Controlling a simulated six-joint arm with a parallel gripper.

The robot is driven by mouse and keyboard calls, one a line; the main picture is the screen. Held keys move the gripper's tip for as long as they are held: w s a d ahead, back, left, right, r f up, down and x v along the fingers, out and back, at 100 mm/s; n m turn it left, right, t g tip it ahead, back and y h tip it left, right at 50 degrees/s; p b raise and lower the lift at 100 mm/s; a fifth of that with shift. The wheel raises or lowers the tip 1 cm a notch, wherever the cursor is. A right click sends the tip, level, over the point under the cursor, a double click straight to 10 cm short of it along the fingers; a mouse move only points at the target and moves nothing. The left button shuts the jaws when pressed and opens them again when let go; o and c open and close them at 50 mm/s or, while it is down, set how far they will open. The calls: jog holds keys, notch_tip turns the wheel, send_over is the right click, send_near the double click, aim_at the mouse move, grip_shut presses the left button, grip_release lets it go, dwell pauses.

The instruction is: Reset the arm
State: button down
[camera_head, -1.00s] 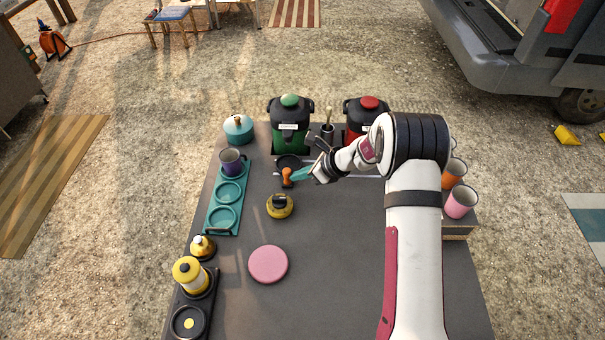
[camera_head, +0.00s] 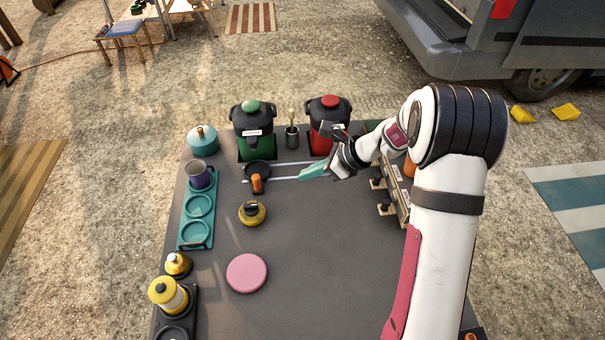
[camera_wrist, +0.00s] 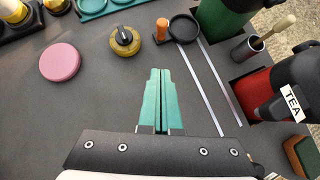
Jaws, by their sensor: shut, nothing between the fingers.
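My gripper (camera_head: 313,170) has teal fingers and is in the air above the table (camera_head: 310,245), in front of the red dispenser (camera_head: 326,125). In the wrist view the gripper (camera_wrist: 160,75) has its two fingers together with nothing between them. The small black pan with an orange handle (camera_head: 257,176) lies left of the gripper, apart from it. My arm covers the right side of the table.
A green dispenser (camera_head: 254,135), a teal pot (camera_head: 202,141) and a utensil cup (camera_head: 292,137) stand at the back. A teal tray (camera_head: 197,222) with a purple mug (camera_head: 201,175) is at left. A yellow-black knob (camera_head: 251,213) and pink disc (camera_head: 247,273) lie mid-table. The front centre is clear.

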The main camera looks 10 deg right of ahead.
dwell(0.3)
jog(key=s+a+r+n+g+h, duration=0.15)
jog(key=s+a+r+n, duration=0.25)
jog(key=s+r+n, duration=0.7)
jog(key=s+d+n+g+h, duration=0.1)
jog(key=s+n+h, duration=0.1)
jog(key=s, duration=0.9)
jog(key=s+d+n+g+h, duration=0.1)
jog(key=s+n, duration=0.4)
jog(key=s, duration=0.7)
jog(key=shift+d+g+h, duration=0.35)
jog(key=shift+d+h, duration=0.3)
jog(key=shift+d, duration=0.1)
